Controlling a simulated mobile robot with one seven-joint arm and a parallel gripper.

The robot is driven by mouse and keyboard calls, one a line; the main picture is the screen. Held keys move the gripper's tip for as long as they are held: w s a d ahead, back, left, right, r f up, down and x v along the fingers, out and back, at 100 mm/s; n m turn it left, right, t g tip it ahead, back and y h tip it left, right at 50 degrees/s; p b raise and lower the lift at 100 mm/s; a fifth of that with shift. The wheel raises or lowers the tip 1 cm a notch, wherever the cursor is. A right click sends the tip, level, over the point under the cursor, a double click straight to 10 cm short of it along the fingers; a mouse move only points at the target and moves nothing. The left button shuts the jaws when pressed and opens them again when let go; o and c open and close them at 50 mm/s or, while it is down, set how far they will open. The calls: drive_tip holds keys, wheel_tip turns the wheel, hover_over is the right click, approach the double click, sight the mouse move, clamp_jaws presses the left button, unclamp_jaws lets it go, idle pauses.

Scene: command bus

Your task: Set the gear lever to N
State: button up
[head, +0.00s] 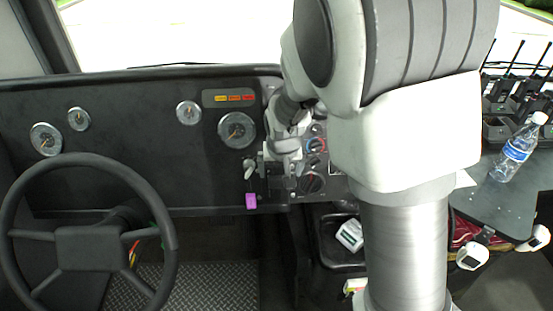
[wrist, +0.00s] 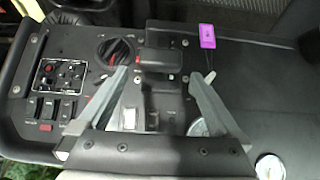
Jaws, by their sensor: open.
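A black block-shaped handle (wrist: 160,62), which appears to be the gear lever, sits on the dashboard panel between my fingers in the wrist view. In the head view a dark shape below my gripper (head: 281,184) seems to be the same part, largely covered by my wrist. No gear letters are readable, so its position cannot be told. My gripper (wrist: 157,76) is open, with one grey finger on each side of the handle. I see a gap on both sides and no clear contact.
A purple tag (wrist: 207,36) hangs beside the handle; it also shows in the head view (head: 251,201). A round dial knob (wrist: 115,51) and a switch panel (wrist: 60,77) lie left in the wrist view. The steering wheel (head: 90,246) and a bottle (head: 518,147) stand farther away.

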sight(280, 181)
drive_tip(key=b+x, duration=0.1)
drive_tip(key=x, duration=0.7)
drive_tip(key=shift+b, duration=0.4)
drive_tip(key=shift+c, duration=0.3)
